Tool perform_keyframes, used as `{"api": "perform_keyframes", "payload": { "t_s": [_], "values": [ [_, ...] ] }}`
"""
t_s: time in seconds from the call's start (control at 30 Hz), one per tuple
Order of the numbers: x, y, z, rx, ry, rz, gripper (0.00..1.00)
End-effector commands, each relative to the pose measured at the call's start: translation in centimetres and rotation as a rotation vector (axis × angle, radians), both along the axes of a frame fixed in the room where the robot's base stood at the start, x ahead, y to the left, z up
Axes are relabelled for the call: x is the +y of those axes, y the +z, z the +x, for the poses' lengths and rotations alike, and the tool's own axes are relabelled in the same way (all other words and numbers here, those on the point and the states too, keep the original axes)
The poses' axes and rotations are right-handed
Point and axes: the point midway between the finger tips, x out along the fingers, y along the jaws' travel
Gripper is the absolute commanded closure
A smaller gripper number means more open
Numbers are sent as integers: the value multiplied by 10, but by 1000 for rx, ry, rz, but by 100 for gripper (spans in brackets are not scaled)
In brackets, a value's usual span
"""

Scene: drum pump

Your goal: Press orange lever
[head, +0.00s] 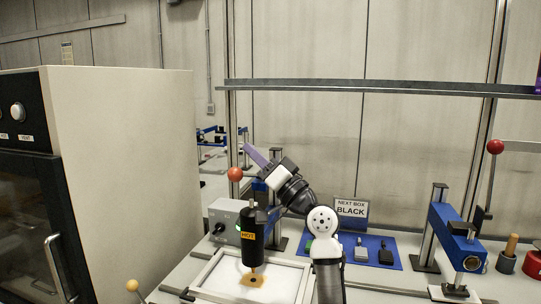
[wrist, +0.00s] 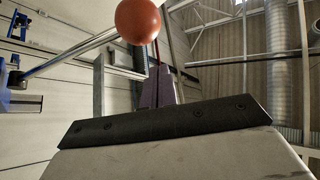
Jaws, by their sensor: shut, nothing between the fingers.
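The orange lever's round knob (head: 235,174) stands in the middle of the head view, by the blue press with a black cylinder (head: 248,236) marked HOT. In the wrist view the orange knob (wrist: 138,21) is at the top, with its metal rod (wrist: 75,54) running down to the left. My gripper (head: 253,155) has purple fingers, is shut and empty, and points up and left, just above and right of the knob in the head view. The fingers also show in the wrist view (wrist: 157,92), below the knob. I cannot tell whether they touch it.
A white tray (head: 207,272) lies under the cylinder, with a grey control box (head: 222,217) behind it. A blue mat (head: 398,261) with small boxes and a NEXT BOX BLACK sign (head: 351,210) are to the right. A second press has a red knob (head: 495,146). A large oven (head: 120,170) fills the left.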

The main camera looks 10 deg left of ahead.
Motion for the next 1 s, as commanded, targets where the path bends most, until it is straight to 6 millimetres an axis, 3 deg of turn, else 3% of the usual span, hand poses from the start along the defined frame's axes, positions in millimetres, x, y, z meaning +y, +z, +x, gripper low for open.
{"api": "perform_keyframes", "payload": {
  "t_s": [0.1, 0.3, 1.0],
  "values": [
    [3, -15, -6, 6, -2, 1, 100],
    [7, -27, -13, 5, -2, 1, 100],
    [8, -39, -7, -17, -1, 1, 100]
  ]
}}
